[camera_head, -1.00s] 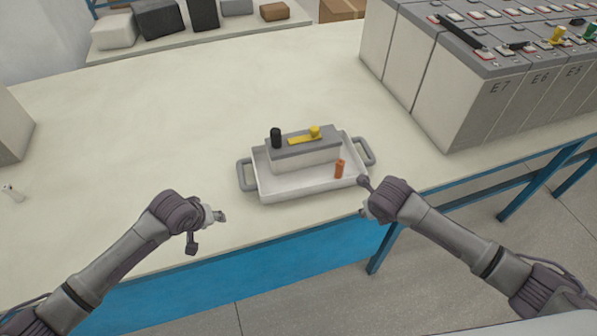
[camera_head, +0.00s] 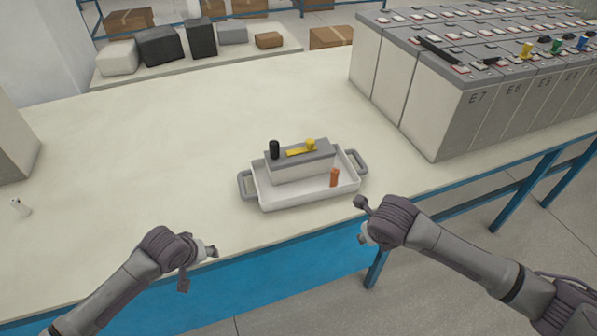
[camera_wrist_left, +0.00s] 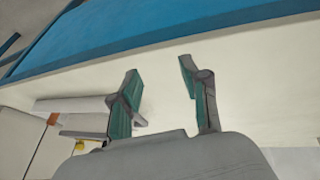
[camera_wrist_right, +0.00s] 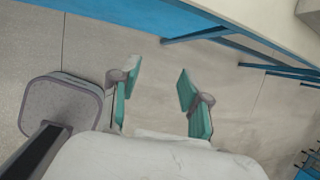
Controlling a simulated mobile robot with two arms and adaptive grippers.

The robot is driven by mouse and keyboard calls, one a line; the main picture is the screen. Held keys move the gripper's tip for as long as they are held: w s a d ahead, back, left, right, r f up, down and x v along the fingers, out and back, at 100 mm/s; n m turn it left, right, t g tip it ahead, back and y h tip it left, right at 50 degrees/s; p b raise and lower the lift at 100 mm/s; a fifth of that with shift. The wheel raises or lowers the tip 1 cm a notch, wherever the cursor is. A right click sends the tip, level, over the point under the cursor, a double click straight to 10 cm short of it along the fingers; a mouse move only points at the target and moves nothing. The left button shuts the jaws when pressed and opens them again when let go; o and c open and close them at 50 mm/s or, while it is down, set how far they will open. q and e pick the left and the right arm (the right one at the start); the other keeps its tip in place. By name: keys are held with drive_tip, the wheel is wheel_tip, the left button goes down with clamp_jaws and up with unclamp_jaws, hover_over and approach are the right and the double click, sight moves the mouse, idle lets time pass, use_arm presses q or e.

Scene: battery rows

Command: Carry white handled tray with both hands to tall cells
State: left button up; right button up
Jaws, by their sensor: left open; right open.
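The white handled tray (camera_head: 290,201) sits on the cream table, with a grey handle at its left end (camera_head: 246,186) and one at its right end (camera_head: 357,162). In it stand a grey-topped white block (camera_head: 300,168) with a black knob and a yellow piece on top, and an orange cylinder (camera_head: 335,177). My left gripper (camera_head: 212,251) is open and empty at the table's front edge, left of and nearer than the tray. It also shows in the left wrist view (camera_wrist_left: 160,85). My right gripper (camera_head: 361,222) is open and empty, right of and nearer than the tray; the right wrist view (camera_wrist_right: 157,85) shows floor between its fingers.
Tall cells (camera_head: 430,110) marked E7, E6 and E5 stand in rows at the right of the table. A shelf behind holds several dark and light blocks. A small white item (camera_head: 20,207) lies far left. The table (camera_head: 200,130) is clear left of the tray.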

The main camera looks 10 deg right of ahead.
use_arm(q)
drive_tip(key=shift+s, duration=0.1)
use_arm(e)
drive_tip(key=v, duration=0.4)
drive_tip(key=shift+r, duration=0.25)
use_arm(q)
drive_tip(key=shift+r, duration=0.1)
use_arm(e)
drive_tip(key=shift+s, duration=0.1)
use_arm(q)
drive_tip(key=s+a+p, duration=0.3)
drive_tip(key=s+a, duration=0.1)
drive_tip(key=shift+s+a, duration=0.15)
drive_tip(key=shift+s, duration=0.1)
use_arm(e)
wheel_tip(320, 180, up, 4)
drive_tip(key=shift+f, duration=0.2)
